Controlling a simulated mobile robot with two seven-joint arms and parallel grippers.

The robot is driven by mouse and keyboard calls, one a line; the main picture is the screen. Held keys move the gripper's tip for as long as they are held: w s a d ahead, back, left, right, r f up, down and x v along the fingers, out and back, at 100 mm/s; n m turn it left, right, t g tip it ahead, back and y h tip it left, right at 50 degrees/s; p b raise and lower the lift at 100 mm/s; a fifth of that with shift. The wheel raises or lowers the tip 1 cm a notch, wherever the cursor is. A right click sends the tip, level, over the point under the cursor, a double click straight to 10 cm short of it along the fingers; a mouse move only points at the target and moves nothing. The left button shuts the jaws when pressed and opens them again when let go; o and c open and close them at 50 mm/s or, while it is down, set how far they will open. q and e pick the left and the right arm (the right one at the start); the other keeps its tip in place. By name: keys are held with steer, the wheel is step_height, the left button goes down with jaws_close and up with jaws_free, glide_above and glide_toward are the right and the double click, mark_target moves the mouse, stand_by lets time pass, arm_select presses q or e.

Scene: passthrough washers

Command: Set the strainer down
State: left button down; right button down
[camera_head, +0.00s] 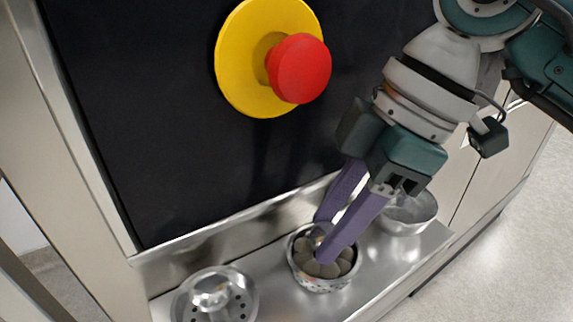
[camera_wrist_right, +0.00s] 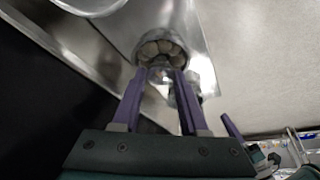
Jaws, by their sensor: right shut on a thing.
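The strainer (camera_head: 320,284) is a round, shiny metal basket with a perforated wall, holding several round grey-brown lumps. It looks upright, over the steel ledge in the head view. I cannot tell whether its base touches the ledge. My right gripper (camera_head: 321,242) comes down from the upper right, its purple fingers shut on the strainer at its rear rim. In the right wrist view the strainer (camera_wrist_right: 161,33) lies beyond the fingertips of that gripper (camera_wrist_right: 160,73). The fingers hide part of the rim. My left gripper is not in view.
A round metal piece with holes and a raised centre (camera_head: 238,300) stands to the left on the steel ledge (camera_head: 268,262). A metal bowl (camera_head: 412,215) stands close on the right. A dark panel with a red button (camera_head: 299,68) rises behind.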

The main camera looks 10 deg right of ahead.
steer(key=shift+c, duration=2.2)
jaws_free()
steer(key=shift+f, duration=0.1)
steer(key=p+v, duration=0.3)
steer(key=v, duration=0.9)
